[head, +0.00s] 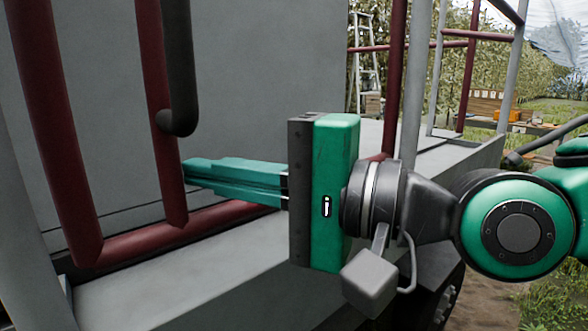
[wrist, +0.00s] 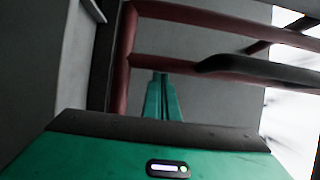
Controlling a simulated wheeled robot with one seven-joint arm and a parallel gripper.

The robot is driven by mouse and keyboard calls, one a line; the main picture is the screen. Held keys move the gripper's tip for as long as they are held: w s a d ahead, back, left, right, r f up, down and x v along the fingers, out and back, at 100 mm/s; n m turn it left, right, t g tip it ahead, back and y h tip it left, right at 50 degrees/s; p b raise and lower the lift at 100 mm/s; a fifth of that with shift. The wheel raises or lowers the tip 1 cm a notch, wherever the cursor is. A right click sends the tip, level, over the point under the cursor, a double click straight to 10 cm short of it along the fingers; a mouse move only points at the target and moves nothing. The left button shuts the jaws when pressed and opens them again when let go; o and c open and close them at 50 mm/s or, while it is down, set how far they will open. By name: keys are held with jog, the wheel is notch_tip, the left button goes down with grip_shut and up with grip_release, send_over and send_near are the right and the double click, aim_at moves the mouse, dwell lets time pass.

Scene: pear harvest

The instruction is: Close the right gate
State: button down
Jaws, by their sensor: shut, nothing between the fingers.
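A dark red tubular gate (head: 155,95) stands at the left in the head view, with two uprights joined by a low bottom rail. A dark bent handle (head: 178,70) hangs beside its right upright. The gate (wrist: 125,55) and the handle (wrist: 245,67) also show in the wrist view. My gripper (head: 187,172) has its green fingers together and empty. In the head view the fingertips lie at the gate's right upright, below the handle. In the wrist view my gripper (wrist: 161,76) points at a red bar. I cannot tell whether it touches.
A grey platform edge (head: 190,270) runs below the gate and my gripper. More red and grey posts (head: 395,80) rise behind my gripper. A ladder (head: 362,60), trees and a table with crates (head: 490,107) are farther back. Open grass lies at the right.

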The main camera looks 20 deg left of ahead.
aim_at(239, 208)
jog(key=w, duration=0.3)
jog(key=shift+w+d+f, duration=0.1)
jog(key=shift+w+d, duration=0.05)
jog(key=shift+d, duration=0.25)
jog(key=d, duration=1)
jog(key=w+d+f+m+t+h, duration=0.1)
jog(key=w+d+f+t+h, duration=0.45)
jog(key=w+d+f, duration=0.65)
jog(key=w+d+f+m+h, duration=0.1)
jog(key=w+d+f+h, duration=0.2)
jog(key=d+f, duration=0.25)
jog(key=w+d+f+m+h, duration=0.1)
jog(key=w+d+f+h, duration=0.2)
jog(key=d, duration=0.4)
jog(key=s+d+f+m+g+h, duration=0.1)
jog(key=s+d+f+h, duration=0.3)
jog(key=d, duration=0.5)
jog(key=s+d+f+g+h, duration=0.1)
jog(key=s+d+f, duration=0.3)
jog(key=d, duration=0.5)
jog(key=s+d+f+m+g+h, duration=0.1)
jog(key=s+d+f+g, duration=0.3)
jog(key=s+d, duration=0.5)
jog(key=shift+s+m, duration=0.7)
jog(key=shift+s, duration=0.35)
